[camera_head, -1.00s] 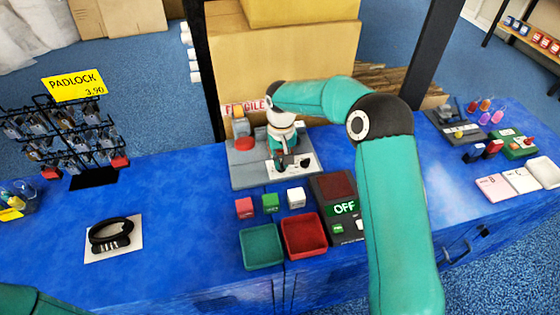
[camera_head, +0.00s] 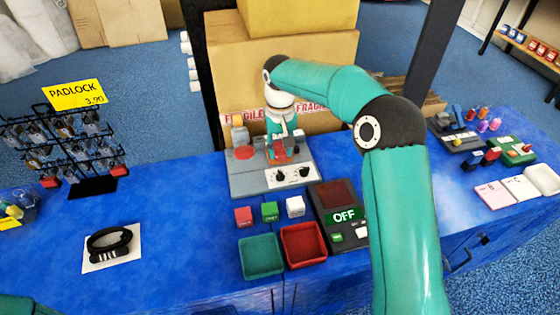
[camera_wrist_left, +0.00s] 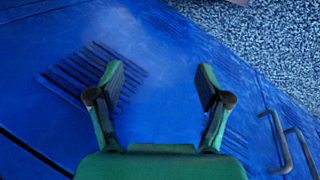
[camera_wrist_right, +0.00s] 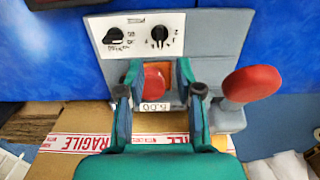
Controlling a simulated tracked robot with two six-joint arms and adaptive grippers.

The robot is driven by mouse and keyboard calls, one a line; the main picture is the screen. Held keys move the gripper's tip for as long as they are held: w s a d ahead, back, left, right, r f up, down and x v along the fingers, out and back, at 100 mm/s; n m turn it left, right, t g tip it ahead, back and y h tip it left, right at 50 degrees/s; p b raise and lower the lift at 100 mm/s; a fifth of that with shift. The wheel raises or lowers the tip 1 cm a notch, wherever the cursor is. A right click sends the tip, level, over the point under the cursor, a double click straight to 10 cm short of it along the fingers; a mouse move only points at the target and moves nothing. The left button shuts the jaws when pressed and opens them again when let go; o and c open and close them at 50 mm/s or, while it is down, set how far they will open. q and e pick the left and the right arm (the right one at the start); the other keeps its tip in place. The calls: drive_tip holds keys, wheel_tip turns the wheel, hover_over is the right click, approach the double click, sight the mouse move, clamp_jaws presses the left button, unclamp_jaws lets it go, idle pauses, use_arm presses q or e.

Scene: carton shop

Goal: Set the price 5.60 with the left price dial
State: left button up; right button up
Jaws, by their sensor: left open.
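A grey machine (camera_head: 245,182) stands at the table's back edge. Its white front panel has a left dial (camera_head: 280,177) and a right dial (camera_head: 305,172), both black. In the right wrist view the panel (camera_wrist_right: 137,18) appears turned round, with both dials beyond the fingertips. My right gripper (camera_head: 284,150) is above the machine, behind the dials and apart from them. Its fingers are part-way together around a red round part and a small white price label (camera_wrist_right: 155,107); contact is unclear and the digits are hard to read. My left gripper (camera_wrist_left: 160,80) is open and empty over the blue table.
A red-handled lever (camera_wrist_right: 250,85) stands on the machine beside my right gripper. Cartons stand behind.

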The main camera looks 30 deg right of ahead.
drive_tip(key=shift+r, duration=1.7)
